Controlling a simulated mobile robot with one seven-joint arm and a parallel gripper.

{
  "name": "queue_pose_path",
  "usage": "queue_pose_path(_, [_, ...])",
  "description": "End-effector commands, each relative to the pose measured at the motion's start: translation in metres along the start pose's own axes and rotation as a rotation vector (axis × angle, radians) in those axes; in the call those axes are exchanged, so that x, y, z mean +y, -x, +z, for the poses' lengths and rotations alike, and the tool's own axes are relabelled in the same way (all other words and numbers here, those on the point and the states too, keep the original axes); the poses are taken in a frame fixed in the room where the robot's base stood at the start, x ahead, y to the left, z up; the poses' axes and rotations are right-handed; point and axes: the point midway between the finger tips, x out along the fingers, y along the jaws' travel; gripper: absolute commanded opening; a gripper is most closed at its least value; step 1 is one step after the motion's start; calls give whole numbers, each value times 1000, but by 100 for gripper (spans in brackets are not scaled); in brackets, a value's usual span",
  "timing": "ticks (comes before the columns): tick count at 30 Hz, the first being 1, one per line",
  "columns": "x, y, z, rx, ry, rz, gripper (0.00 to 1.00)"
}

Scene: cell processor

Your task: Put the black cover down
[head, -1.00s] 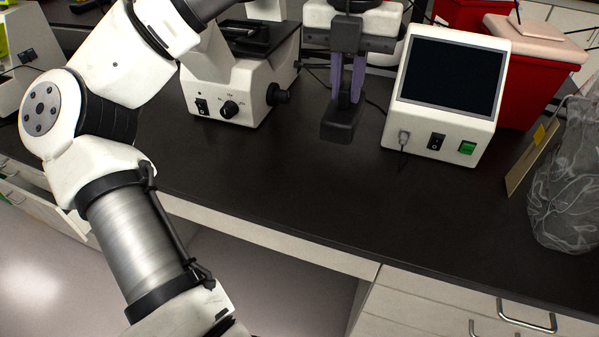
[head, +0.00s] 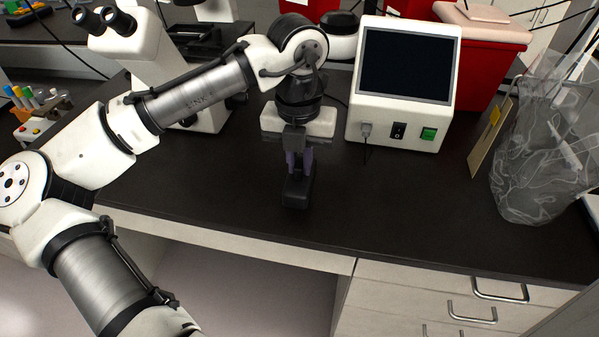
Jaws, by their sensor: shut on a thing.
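My gripper (head: 299,165) points straight down over the dark counter, in the middle of the head view. Its purple-grey fingers are shut on the black cover (head: 297,191), a small dark block. The cover is at or just above the counter top; dark on dark, I cannot tell whether it touches. The side of the cover away from the camera is hidden.
A white device with a dark screen (head: 405,90) stands right of my gripper. A white microscope (head: 140,50) stands behind my arm at left. A clear plastic bag (head: 535,150) and a brown card (head: 489,140) are at right. The dark counter (head: 400,205) is bare in front.

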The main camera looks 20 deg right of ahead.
Motion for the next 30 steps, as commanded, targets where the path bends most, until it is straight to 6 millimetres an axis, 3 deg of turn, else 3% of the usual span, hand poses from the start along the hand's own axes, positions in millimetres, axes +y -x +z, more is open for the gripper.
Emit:
queue_pose_path(9, [1, -37, -1, 0, 1, 1, 0])
queue_pose_path(20, [0, -41, -1, 0, 0, -1, 0])
queue_pose_path(21, [1, -40, -1, 0, 0, 0, 17])
queue_pose_path(25, [1, -40, -1, 0, 0, 0, 34])
queue_pose_path(30, [1, -40, -1, 0, 0, 0, 35])
